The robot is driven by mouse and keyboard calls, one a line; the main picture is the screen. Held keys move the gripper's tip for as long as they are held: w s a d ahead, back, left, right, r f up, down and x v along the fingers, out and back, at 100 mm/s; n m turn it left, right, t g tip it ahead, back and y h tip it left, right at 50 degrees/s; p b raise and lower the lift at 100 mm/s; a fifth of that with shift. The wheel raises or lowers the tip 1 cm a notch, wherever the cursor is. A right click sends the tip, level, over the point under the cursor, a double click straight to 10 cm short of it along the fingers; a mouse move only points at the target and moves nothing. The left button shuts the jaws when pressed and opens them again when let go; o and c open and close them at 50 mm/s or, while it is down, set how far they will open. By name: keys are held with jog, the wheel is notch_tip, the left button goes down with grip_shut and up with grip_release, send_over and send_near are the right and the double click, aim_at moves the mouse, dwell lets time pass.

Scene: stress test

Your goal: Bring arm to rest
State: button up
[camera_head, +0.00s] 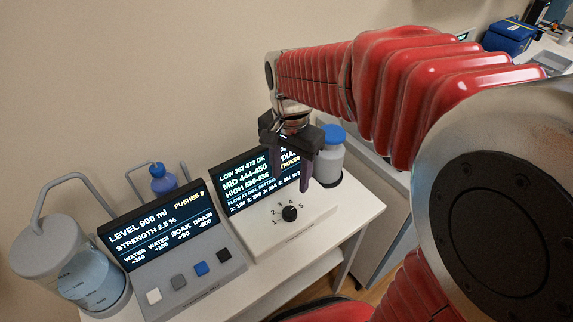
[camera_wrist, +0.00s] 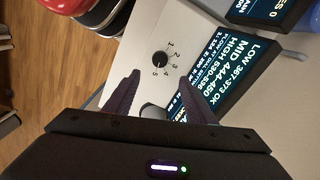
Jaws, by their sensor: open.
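My red-sleeved arm reaches across from the right in the head view. My gripper (camera_head: 291,172) points down over the right-hand device, in front of its screen. In the wrist view my gripper (camera_wrist: 161,95) has its two purple fingers spread, with nothing between them. The black dial (camera_head: 289,213) lies just below and in front of the fingers and is apart from them in the head view. The dial also shows in the wrist view (camera_wrist: 160,59), beyond the fingertips, with numbers around it.
A left console (camera_head: 187,270) with a screen and several buttons stands beside a clear jug (camera_head: 75,265) of liquid. A blue-capped bottle (camera_head: 331,160) stands right behind my gripper. A purple-blue flask (camera_head: 163,180) stands behind the console. A blue box (camera_head: 508,37) lies at the far right.

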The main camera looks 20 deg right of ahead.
jog(key=shift+r, duration=0.2)
dwell(0.5)
jog(key=s+r+n+t, duration=0.5)
jog(key=s+n, duration=0.5)
jog(key=s, duration=0.1)
jog(key=shift+s+r+n+t, duration=0.2)
jog(key=shift+r+n+t, duration=0.1)
dwell(0.3)
dwell(1.3)
